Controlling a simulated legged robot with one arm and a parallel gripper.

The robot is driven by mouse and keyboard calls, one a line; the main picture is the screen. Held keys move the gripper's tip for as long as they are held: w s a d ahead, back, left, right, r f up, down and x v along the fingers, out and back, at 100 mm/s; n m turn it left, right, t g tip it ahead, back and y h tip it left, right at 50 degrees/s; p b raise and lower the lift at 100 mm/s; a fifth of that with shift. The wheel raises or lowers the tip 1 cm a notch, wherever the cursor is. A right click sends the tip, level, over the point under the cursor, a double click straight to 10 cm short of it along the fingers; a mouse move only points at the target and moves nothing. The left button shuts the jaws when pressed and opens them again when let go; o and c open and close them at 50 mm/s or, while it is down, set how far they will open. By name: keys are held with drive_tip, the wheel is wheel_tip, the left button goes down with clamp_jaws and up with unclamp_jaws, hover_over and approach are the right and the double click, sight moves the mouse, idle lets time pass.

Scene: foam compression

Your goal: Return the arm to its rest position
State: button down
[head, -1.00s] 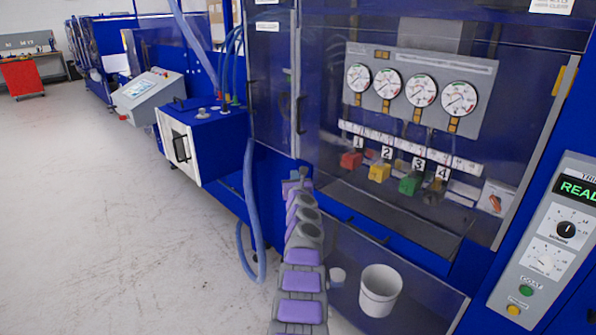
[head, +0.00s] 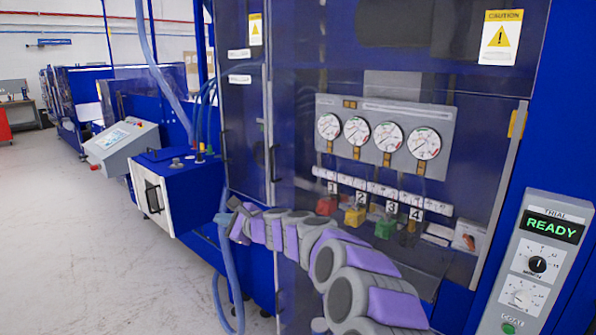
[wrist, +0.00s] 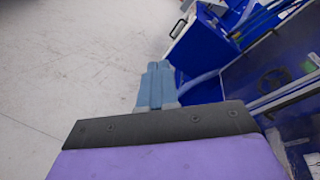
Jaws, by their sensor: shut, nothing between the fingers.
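My arm (head: 345,265), grey with purple panels, reaches from the lower right of the head view toward the left, in front of the blue machine. My gripper (head: 236,220) is at its far left end, in front of the machine's cabinet and small in the picture. In the wrist view my gripper (wrist: 158,68) shows two blue-grey fingers side by side, shut and empty. They point over the pale floor, beside a blue hose. Part of the machine front behind the arm is hidden.
A blue box with a white front (head: 155,195) juts out left of the gripper, with a hose (head: 225,265) below it. Gauges (head: 375,138) and numbered coloured valves (head: 355,215) sit behind a clear panel. A READY control panel (head: 540,255) stands right. Floor (head: 90,250) at left is clear.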

drive_tip(key=s+d+n+g+h, duration=0.1)
drive_tip(key=s+d+n+g, duration=0.15)
drive_tip(key=s, duration=0.55)
drive_tip(key=s+d+n+g+h, duration=0.1)
drive_tip(key=s+n+g, duration=0.1)
drive_tip(key=s+n, duration=0.35)
drive_tip(key=s+d+n+g, duration=0.2)
drive_tip(key=s, duration=0.7)
drive_tip(key=s+d+f+n+g+h, duration=0.2)
drive_tip(key=s+d+f+h, duration=0.3)
drive_tip(key=s+d, duration=0.9)
drive_tip(key=s+d+f+n+g+h, duration=0.2)
drive_tip(key=s+d+f+n+h, duration=0.2)
drive_tip(key=s+d, duration=1)
drive_tip(key=s+f+h, duration=0.2)
drive_tip(key=s+f, duration=0.2)
drive_tip(key=s, duration=0.1)
drive_tip(key=shift+d+n, duration=0.3)
drive_tip(key=shift+d, duration=0.1)
